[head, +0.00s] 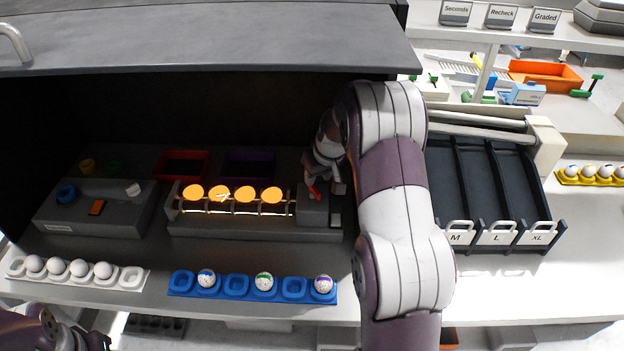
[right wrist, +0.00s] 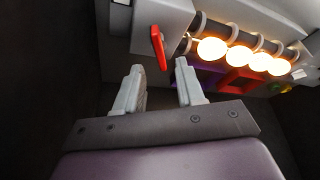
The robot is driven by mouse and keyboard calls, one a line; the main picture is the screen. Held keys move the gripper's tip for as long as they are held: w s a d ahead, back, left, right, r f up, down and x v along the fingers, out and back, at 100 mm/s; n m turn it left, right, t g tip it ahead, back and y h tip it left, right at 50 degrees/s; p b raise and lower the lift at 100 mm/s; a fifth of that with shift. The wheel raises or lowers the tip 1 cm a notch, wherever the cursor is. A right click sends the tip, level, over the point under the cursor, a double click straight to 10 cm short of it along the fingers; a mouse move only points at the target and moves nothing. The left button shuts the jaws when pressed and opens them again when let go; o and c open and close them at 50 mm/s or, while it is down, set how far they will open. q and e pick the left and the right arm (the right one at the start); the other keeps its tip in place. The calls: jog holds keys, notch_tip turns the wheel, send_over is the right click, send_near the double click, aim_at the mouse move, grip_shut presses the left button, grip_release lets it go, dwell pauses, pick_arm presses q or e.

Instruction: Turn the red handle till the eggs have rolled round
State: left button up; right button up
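The red handle (head: 314,191) is at the right end of the grey roller unit (head: 255,232). It also shows in the right wrist view (right wrist: 157,47), just beyond my fingertips and roughly between them. Several eggs (head: 244,194) glow orange in a row on the rollers; they show in the right wrist view too (right wrist: 240,52). My right gripper (head: 325,184) is at the handle, partly hidden by its own arm in the head view. In the right wrist view its fingers (right wrist: 160,76) are apart with nothing gripped. Only part of my left arm shows at the lower left.
A blue tray (head: 236,285) with a few marked eggs and a white tray (head: 118,278) with white eggs lie in front. A grey box (head: 95,215) stands left. Red (head: 181,165) and purple (head: 249,164) bins stand behind. The dark hood (head: 200,45) hangs above; sorting lanes (head: 490,190) lie right.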

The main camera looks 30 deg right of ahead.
aim_at(314, 187)
jog(key=p+x, duration=0.1)
jog(key=x, duration=0.4)
jog(key=shift+s+d, duration=0.1)
jog(key=shift+w+f, duration=0.3)
jog(key=shift+f, duration=0.25)
jog(key=shift+c, duration=0.3)
